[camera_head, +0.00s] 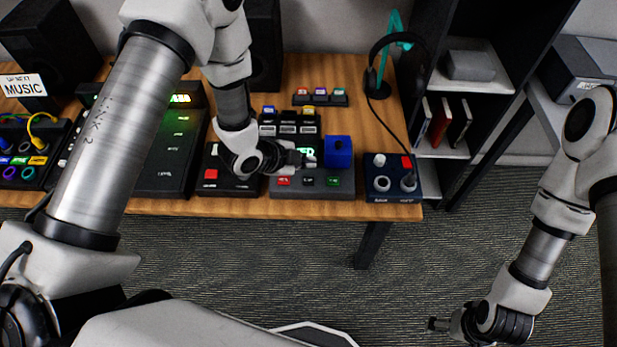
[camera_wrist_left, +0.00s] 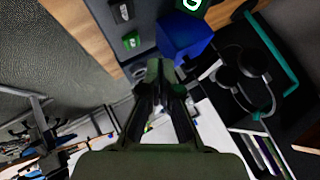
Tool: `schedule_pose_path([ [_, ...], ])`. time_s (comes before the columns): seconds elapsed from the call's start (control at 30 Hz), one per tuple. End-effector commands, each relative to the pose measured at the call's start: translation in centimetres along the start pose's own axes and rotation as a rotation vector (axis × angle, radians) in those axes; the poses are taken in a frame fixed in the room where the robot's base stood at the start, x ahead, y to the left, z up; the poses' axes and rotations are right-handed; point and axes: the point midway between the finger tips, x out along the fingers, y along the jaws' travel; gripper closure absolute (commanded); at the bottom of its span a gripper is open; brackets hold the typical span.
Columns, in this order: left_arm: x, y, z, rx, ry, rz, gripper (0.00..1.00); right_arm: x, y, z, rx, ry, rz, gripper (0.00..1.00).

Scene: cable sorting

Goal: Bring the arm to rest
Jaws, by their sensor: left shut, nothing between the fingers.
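My left gripper (camera_head: 300,158) is shut and empty above the grey device (camera_head: 340,187) with coloured buttons on the wooden table. Its fingers also show in the left wrist view (camera_wrist_left: 158,85), closed together with nothing between them. A blue block (camera_head: 338,152) is just right of the fingertips in the head view; it also shows in the left wrist view (camera_wrist_left: 188,37). The gripper and block look apart. My right gripper (camera_head: 436,324) is low at the right over the carpet, away from the table; its finger opening is too small to judge.
A dark blue box (camera_head: 390,186) with a plugged cable sits at the table's right front corner. Headphones hang on a teal stand (camera_head: 396,40) behind it. A black shelf (camera_head: 470,50) stands right of the table. Audio devices fill the left side.

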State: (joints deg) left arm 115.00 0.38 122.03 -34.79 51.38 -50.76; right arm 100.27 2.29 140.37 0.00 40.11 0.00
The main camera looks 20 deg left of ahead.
Motion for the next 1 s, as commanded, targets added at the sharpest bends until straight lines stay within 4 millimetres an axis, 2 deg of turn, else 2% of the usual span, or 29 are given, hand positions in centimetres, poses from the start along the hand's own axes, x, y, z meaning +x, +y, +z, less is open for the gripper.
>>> schedule_pose_path([
  [0.53,0.0,0.0,0.0,0.0,0.0,0.0,1.0,0.0,0.0,0.0,0.0,0.0,0.0,0.09],
  [0.63,0.3,1.1,0.5,-0.01,-0.006,0.018,1.0,0.0,0.0,0.0,0.0,0.0,0.0,0.09],
  [0.67,0.5,1.9,0.9,-0.019,-0.01,0.032,1.0,0.0,0.0,0.0,0.0,0.0,0.0,0.09],
  [0.73,0.4,5.2,2.2,-0.066,-0.041,0.085,1.0,0.0,0.0,0.0,0.0,0.0,0.0,0.09],
  [0.83,-1.3,11.9,5.6,-0.274,-0.186,0.178,1.0,0.0,0.0,0.0,0.0,0.0,0.0,0.09],
  [0.9,-3.8,16.9,8.1,-0.524,-0.35,0.227,1.0,0.0,0.0,0.0,0.0,0.0,0.0,0.09],
  [1.0,-8.6,22.5,10.7,-0.93,-0.627,0.219,1.0,0.0,0.0,0.0,0.0,0.0,0.0,0.09],
])
